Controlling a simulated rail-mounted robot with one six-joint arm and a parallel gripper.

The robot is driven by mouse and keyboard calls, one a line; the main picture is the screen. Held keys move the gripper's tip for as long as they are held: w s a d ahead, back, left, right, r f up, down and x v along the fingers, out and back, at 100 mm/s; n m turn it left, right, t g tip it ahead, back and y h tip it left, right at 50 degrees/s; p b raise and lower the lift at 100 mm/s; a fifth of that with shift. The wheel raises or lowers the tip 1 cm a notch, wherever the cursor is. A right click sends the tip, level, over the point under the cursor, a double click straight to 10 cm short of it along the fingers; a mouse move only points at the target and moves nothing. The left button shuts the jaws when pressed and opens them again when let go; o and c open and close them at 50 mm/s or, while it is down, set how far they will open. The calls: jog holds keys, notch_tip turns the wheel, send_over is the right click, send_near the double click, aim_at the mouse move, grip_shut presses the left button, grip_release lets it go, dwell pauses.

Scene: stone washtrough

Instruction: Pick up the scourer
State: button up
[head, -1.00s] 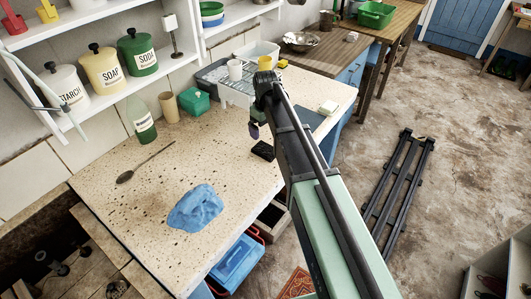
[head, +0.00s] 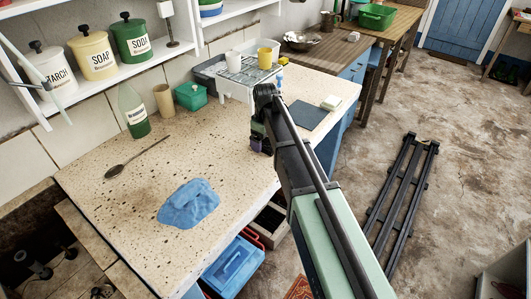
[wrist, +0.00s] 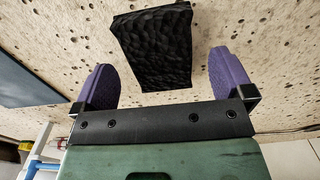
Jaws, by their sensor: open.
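A black, rough-faced block, which I take for the scourer (wrist: 153,48), lies on the speckled stone worktop. In the wrist view it sits between the two purple fingers and just ahead of the palm, with a gap on each side. My gripper (wrist: 161,68) is open around it, and neither finger visibly touches it. In the head view my gripper (head: 260,143) is low over the right part of the worktop, and the block is hidden behind it.
A blue cloth (head: 188,204) and a spoon (head: 135,158) lie to the left. A wire rack (head: 248,70) with cups stands behind. A dark slate (head: 307,115) and a pale block (head: 331,102) lie to the right. The worktop's middle is clear.

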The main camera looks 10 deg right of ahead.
aim_at(265, 142)
jog(key=shift+f, duration=0.85)
jog(key=shift+r, duration=0.3)
jog(key=c, duration=1.1)
jog(key=shift+r, duration=0.1)
notch_tip(265, 142, up, 20)
jog(key=p, duration=2)
